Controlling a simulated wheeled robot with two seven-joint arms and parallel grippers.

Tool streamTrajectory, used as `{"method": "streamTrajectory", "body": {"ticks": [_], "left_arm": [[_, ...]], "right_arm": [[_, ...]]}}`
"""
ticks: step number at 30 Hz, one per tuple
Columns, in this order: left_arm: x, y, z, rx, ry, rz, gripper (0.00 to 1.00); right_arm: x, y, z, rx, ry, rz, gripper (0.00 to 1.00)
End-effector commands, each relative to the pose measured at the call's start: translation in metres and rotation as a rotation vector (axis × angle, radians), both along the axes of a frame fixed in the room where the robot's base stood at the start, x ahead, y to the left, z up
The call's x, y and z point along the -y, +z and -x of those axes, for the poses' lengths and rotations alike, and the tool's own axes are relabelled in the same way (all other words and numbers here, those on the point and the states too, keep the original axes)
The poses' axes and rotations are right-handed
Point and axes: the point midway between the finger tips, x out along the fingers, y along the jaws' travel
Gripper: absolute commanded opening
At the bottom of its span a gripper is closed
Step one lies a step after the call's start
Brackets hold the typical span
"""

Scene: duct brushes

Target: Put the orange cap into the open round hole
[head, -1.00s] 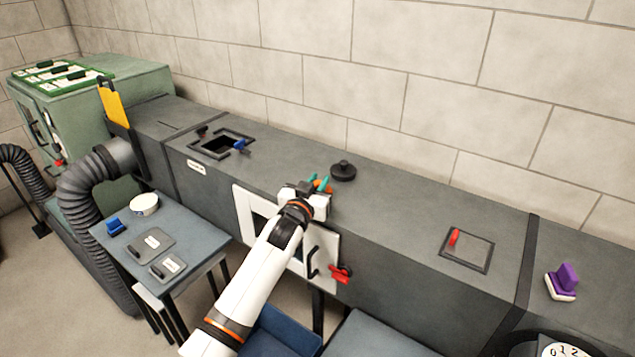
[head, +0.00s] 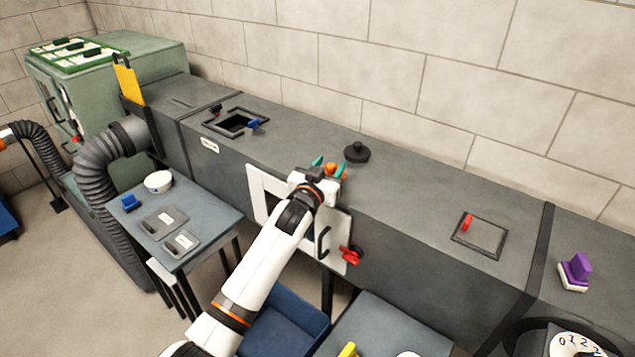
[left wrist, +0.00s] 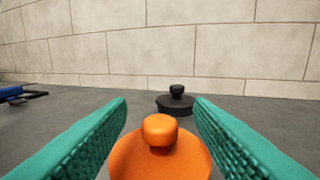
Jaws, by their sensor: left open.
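The orange cap (head: 331,169), with a round knob on top, is on or just above the top of the grey duct (head: 400,188). In the left wrist view the orange cap (left wrist: 160,155) fills the space between the teal fingers. My left gripper (head: 328,168) is open, its fingers on either side of the cap's knob with gaps showing. No open round hole can be made out in these frames. My right gripper is not in view.
A black knobbed cap (head: 357,152) stands on the duct just beyond the gripper, near the wall. A square opening (head: 234,123) is further left, and a hatch with a red handle (head: 480,236) is to the right. A white door frame (head: 262,198) is on the duct's front.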

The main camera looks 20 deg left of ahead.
Motion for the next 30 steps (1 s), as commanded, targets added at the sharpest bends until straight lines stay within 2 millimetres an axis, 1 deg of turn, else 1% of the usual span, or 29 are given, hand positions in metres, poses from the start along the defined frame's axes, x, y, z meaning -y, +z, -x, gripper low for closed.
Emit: {"method": "streamTrajectory", "body": {"ticks": [6, 12, 15, 18, 23, 26, 29, 30], "left_arm": [[-0.007, -0.002, 0.043, -0.001, 0.000, 0.001, 0.47], [-0.012, -0.002, 0.079, -0.001, -0.001, 0.000, 0.47], [-0.014, -0.001, 0.092, -0.001, -0.001, 0.000, 0.47], [-0.015, 0.000, 0.099, 0.000, -0.001, 0.000, 0.47], [-0.016, -0.002, 0.104, -0.008, 0.001, 0.000, 0.47], [-0.018, -0.019, 0.116, -0.067, 0.013, -0.008, 0.47], [-0.023, -0.054, 0.146, -0.205, 0.035, -0.029, 0.47], [-0.026, -0.072, 0.164, -0.280, 0.045, -0.042, 0.47]], "right_arm": [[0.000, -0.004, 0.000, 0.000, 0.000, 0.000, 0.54], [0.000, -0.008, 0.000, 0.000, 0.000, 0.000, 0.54], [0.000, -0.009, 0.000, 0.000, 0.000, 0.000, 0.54], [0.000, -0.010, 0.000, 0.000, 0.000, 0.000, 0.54], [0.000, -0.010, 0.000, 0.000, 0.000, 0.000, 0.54], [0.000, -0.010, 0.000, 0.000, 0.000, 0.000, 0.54], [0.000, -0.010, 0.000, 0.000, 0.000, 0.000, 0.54], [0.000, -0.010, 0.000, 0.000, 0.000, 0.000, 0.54]]}}
